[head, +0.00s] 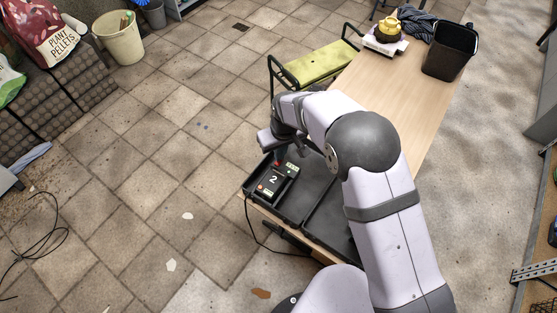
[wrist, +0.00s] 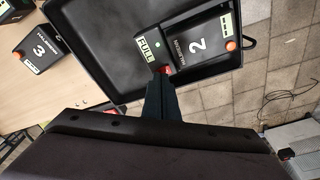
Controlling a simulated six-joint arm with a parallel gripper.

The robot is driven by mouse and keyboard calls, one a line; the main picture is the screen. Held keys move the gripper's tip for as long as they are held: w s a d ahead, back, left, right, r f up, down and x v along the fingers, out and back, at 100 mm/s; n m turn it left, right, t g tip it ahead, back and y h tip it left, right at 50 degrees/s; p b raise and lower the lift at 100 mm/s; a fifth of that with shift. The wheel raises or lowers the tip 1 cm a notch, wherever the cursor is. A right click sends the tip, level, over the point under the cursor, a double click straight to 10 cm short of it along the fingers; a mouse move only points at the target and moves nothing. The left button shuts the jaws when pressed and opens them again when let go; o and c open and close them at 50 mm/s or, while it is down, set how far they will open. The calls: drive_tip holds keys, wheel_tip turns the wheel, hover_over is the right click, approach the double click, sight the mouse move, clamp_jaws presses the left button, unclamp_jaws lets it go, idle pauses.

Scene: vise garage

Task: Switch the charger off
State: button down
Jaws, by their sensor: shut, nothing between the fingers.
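A black unit marked "2" (head: 274,180) sits in a black tray (head: 292,215) at the near end of the table; small red and green spots show on it. In the wrist view the same unit (wrist: 195,48) has a pale green "FULL" label (wrist: 147,49) and an orange-red knob (wrist: 231,44). My gripper (wrist: 164,76) is shut and empty, its tips at a small red part at the unit's edge. That red part is mostly hidden by the fingers; I cannot tell whether they touch it or how it is set.
A similar unit marked "3" (wrist: 37,49) shows at the left in the wrist view. A green bench (head: 320,65) is beside the table. A cable (head: 252,228) hangs off the near edge.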

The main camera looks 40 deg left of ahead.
drive_tip(key=shift+d+f+b, duration=0.1)
drive_tip(key=shift+f+b, duration=0.2)
drive_tip(key=shift+f, duration=0.25)
idle(0.4)
wheel_tip(320, 180, up, 7)
drive_tip(key=p, duration=0.5)
idle(0.4)
drive_tip(key=shift+r, duration=0.1)
drive_tip(key=w+d+r+m+h+p, duration=0.1)
drive_tip(key=w+d+r+m+p, duration=0.2)
drive_tip(key=d+r, duration=0.65)
drive_tip(key=w+d+r+m+p, duration=0.2)
drive_tip(key=w+d+r+p, duration=0.3)
drive_tip(key=d, duration=0.8)
drive_tip(key=s+d+r+m+p, duration=0.2)
drive_tip(key=s+d+r, duration=0.3)
drive_tip(key=s+d, duration=0.3)
drive_tip(key=s+d+r+m+g+p, duration=0.1)
drive_tip(key=s+d+r+m+p, duration=0.2)
drive_tip(key=d, duration=1.1)
drive_tip(key=s+r+m, duration=0.2)
drive_tip(key=s, duration=0.3)
drive_tip(key=shift+s+h+p, duration=0.2)
drive_tip(key=shift+h+p, duration=0.1)
